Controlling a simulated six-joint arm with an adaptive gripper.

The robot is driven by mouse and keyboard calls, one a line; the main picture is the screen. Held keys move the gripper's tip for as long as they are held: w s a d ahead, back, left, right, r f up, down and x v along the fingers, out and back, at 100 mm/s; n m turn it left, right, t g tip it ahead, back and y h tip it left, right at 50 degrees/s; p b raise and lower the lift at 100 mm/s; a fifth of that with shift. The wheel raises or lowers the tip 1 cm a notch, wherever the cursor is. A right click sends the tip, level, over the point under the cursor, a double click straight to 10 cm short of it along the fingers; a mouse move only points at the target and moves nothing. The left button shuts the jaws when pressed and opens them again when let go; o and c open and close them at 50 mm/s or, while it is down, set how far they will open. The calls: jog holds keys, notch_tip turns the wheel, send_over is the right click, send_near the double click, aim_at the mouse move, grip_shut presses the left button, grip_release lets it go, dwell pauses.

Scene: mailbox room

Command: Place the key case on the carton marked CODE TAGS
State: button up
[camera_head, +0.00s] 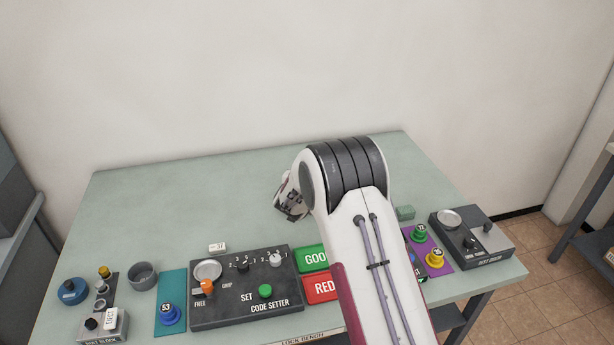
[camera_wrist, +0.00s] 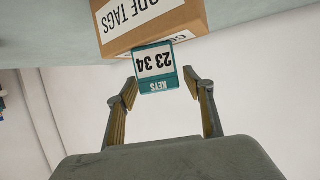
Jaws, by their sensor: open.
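The key case (camera_wrist: 155,66) is teal with a white label reading KEYS 23 34, upside down in the wrist view. The brown carton (camera_wrist: 115,47) with the CODE TAGS label is at the top of that view, and the case's far edge overlaps its lower face. I cannot tell whether they touch. My gripper (camera_wrist: 162,88) is open, with one finger on each side of the case and gaps visible beside it. In the head view my gripper (camera_head: 291,200) is over the back middle of the bench, partly behind my arm. The case and carton are not discernible there.
The bench (camera_head: 180,195) has clear room at its back left. The code setter (camera_head: 230,312) stands in front, with green (camera_head: 309,259) and red (camera_head: 320,289) pads beside it. A blue tag piece (camera_head: 169,316) is left; a dark device (camera_head: 475,245) is right.

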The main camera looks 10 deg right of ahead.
jog(key=shift+r, duration=0.15)
jog(key=v, duration=1.2)
dwell(0.7)
jog(key=s+a+r+n+g+y, duration=0.1)
jog(key=s+a+r+n+y, duration=0.15)
jog(key=s+r, duration=0.55)
jog(key=s+a+r+n+g+y, duration=0.1)
jog(key=s+a+r+y, duration=0.4)
jog(key=s, duration=0.4)
jog(key=s+d+g+h, duration=0.1)
jog(key=s+d+g, duration=0.1)
jog(key=s, duration=1.2)
jog(key=s+d+g+h, duration=0.1)
jog(key=s+d+g, duration=0.2)
jog(key=s, duration=1.2)
jog(key=shift+s+d+f+n, duration=0.2)
jog(key=shift+d+n, duration=0.25)
jog(key=shift+d, duration=0.35)
